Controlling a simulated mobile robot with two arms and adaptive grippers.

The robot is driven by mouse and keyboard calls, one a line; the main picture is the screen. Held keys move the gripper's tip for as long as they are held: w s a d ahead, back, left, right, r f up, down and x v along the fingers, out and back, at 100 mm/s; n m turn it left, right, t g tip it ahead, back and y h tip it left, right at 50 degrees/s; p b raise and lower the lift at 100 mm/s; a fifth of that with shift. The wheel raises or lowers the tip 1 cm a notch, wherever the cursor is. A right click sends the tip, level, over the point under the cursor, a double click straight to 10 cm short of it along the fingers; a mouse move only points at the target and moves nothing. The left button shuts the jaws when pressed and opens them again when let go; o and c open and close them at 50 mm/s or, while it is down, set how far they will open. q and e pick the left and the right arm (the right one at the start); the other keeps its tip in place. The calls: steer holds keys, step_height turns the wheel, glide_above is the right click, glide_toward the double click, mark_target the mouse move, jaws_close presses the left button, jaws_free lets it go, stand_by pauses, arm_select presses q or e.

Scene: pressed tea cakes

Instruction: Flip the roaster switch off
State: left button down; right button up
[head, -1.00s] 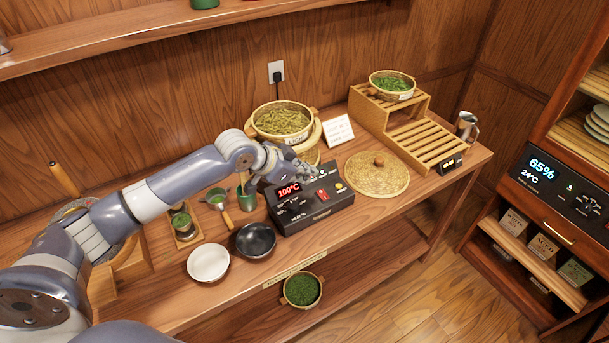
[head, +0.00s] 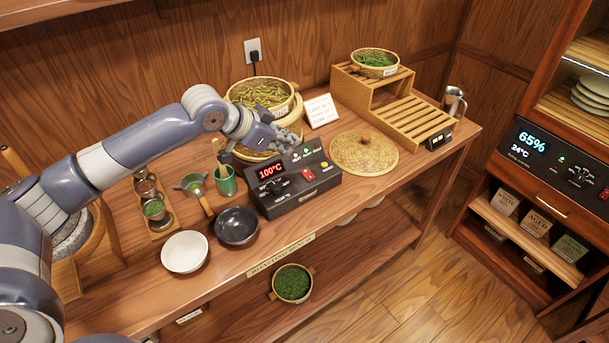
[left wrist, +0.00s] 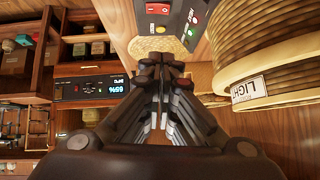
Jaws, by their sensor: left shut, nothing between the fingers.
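The black roaster control box (head: 300,196) sits on the bench, its display lit red at 100°C. Its red switch (head: 308,174) is on the top panel; which way it is tipped is too small to tell. The switch also shows in the left wrist view (left wrist: 157,8), at the top edge. My left gripper (head: 294,139) is shut and empty. It is above and behind the box in the head view, in front of the bamboo steamer, apart from the switch. In the left wrist view the closed fingers (left wrist: 162,66) point toward the woven lid. My right gripper is not in view.
The steamer (head: 242,156) with a basket of leaves (head: 259,93) stands close behind my gripper. A woven lid (head: 363,153) lies right of the box. A green cup (head: 226,182), dark bowl (head: 237,227) and white bowl (head: 185,252) are to its left.

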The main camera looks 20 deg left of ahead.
arm_select(q)
steer(key=shift+s+a+b, duration=0.15)
steer(key=shift+a+b, duration=0.15)
steer(key=shift+b, duration=0.5)
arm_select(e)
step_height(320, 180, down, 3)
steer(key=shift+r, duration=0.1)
arm_select(q)
steer(key=p, duration=0.2)
glide_above(305, 173)
steer(key=f, duration=0.6)
steer(key=shift+s+d+f, duration=0.1)
steer(key=shift+s+f, duration=0.15)
steer(key=shift+s, duration=0.05)
steer(key=f, duration=0.3)
steer(key=shift+w+f+p, duration=0.2)
steer(key=shift+w+p, duration=0.1)
steer(key=shift+p, duration=0.1)
steer(key=shift+f, duration=0.6)
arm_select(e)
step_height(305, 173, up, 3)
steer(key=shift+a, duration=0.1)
arm_select(q)
steer(key=shift+f, duration=0.1)
